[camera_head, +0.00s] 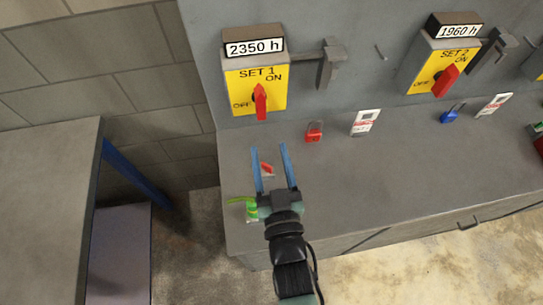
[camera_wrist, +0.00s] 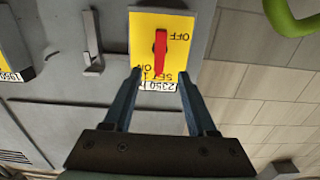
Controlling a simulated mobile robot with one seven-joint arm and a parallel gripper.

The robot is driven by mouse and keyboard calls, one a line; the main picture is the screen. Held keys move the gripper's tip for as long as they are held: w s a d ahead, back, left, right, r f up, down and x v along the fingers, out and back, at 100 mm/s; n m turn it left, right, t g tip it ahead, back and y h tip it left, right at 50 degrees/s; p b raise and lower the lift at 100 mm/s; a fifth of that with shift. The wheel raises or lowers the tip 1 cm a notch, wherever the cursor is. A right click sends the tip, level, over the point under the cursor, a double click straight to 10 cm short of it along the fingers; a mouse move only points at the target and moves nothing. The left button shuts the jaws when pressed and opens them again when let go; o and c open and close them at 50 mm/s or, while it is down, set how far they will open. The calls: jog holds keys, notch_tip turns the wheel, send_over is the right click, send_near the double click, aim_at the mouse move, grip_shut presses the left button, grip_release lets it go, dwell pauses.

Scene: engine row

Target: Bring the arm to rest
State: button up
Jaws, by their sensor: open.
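My gripper (camera_head: 269,147) is open and empty, its two blue fingers apart above the grey ledge in front of the SET 1 panel. In the wrist view my gripper (camera_wrist: 159,72) has its fingertips toward the yellow SET 1 plate (camera_wrist: 177,27), which appears upside down. The red SET 1 handle (camera_head: 260,101) stands roughly upright in the head view. It also shows in the wrist view (camera_wrist: 160,48), beyond the fingers. I cannot tell the exact gap between the fingertips and the panel.
A red padlock (camera_head: 314,132), a tag (camera_head: 365,122), a blue padlock (camera_head: 449,117) and another tag (camera_head: 494,105) are on the ledge (camera_head: 400,165). A small red item (camera_head: 267,169) shows between my fingers, a green item (camera_head: 243,203) beside my gripper. A grey table (camera_head: 45,190) stands left.

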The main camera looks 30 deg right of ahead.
jog(key=shift+s+a, duration=0.15)
jog(key=shift+s, duration=0.45)
jog(key=w+a+r+t+y+b, duration=0.15)
jog(key=w+r, duration=0.25)
jog(key=r, duration=0.6)
jog(key=w+a+r+n+t+p, duration=0.1)
jog(key=w+a+r+t, duration=0.15)
jog(key=r, duration=0.65)
jog(key=w+a+r+t+b, duration=0.15)
jog(key=w+r, duration=0.25)
jog(key=r, duration=0.6)
jog(key=s+a+r+n+t+y, duration=0.1)
jog(key=s+r, duration=0.4)
jog(key=r, duration=0.7)
jog(key=s+a+r+n+t+y, duration=0.1)
jog(key=a+r, duration=0.5)
jog(key=r, duration=0.6)
jog(key=s+t+y, duration=0.1)
jog(key=s+t, duration=0.1)
jog(key=s, duration=0.1)
jog(key=shift+s, duration=0.4)
jog(key=shift+t+y, duration=0.25)
